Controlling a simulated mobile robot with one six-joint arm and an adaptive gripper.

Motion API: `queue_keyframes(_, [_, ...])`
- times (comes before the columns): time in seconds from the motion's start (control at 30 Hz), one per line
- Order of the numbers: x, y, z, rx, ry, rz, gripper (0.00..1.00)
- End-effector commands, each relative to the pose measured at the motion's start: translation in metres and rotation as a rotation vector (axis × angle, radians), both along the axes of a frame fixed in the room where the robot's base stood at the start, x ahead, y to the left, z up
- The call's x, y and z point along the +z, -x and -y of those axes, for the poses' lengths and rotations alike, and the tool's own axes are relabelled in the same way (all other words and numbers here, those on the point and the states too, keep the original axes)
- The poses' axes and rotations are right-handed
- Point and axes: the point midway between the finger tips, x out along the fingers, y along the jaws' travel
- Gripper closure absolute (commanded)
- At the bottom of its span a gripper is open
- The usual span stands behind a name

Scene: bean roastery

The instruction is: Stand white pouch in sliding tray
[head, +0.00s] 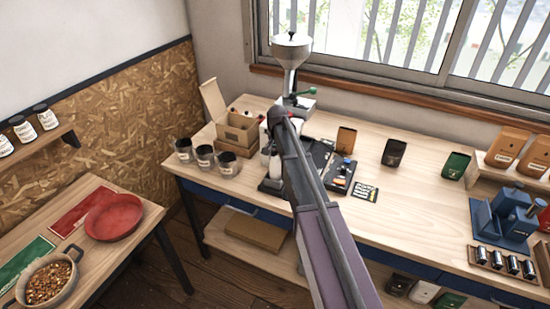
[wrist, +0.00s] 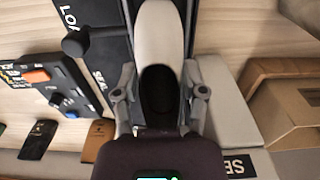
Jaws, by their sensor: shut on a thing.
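The white pouch (wrist: 159,30) is between the two fingers of my gripper (wrist: 160,92) in the wrist view. Its dark open mouth faces the camera. A black board marked LOAD and SEAL (wrist: 92,20) lies beside it, with a dark bar handle (wrist: 90,44). The sliding tray appears to be the dark part under the pouch, mostly hidden. I cannot tell whether the pouch touches it. In the head view, my arm covers the gripper; part of the white pouch (head: 275,168) shows left of the arm, over the black base (head: 269,186).
A control panel (wrist: 55,80) with orange and blue knobs is beside the board. An open cardboard box (head: 236,128) and several dark cups (head: 204,157) stand left. Brown (head: 346,140), black (head: 393,153) and green (head: 454,165) pouches stand behind.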

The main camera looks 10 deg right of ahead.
Motion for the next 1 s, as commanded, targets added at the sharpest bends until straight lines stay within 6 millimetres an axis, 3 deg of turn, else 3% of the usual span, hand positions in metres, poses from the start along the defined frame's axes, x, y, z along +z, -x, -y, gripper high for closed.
queue_keyframes(0.7, [-0.0077, 0.0, 0.0014, -0.002, 0.0, 0.0, 0.7])
queue_keyframes(0.73, [-0.0077, 0.0, 0.0014, -0.002, 0.0, 0.0, 0.43])
queue_keyframes(0.87, [-0.0077, 0.0, 0.0016, -0.002, 0.0, 0.0, 0.05])
queue_keyframes(1.0, [-0.0077, 0.0001, 0.0018, -0.002, 0.0, 0.0, 0.05])
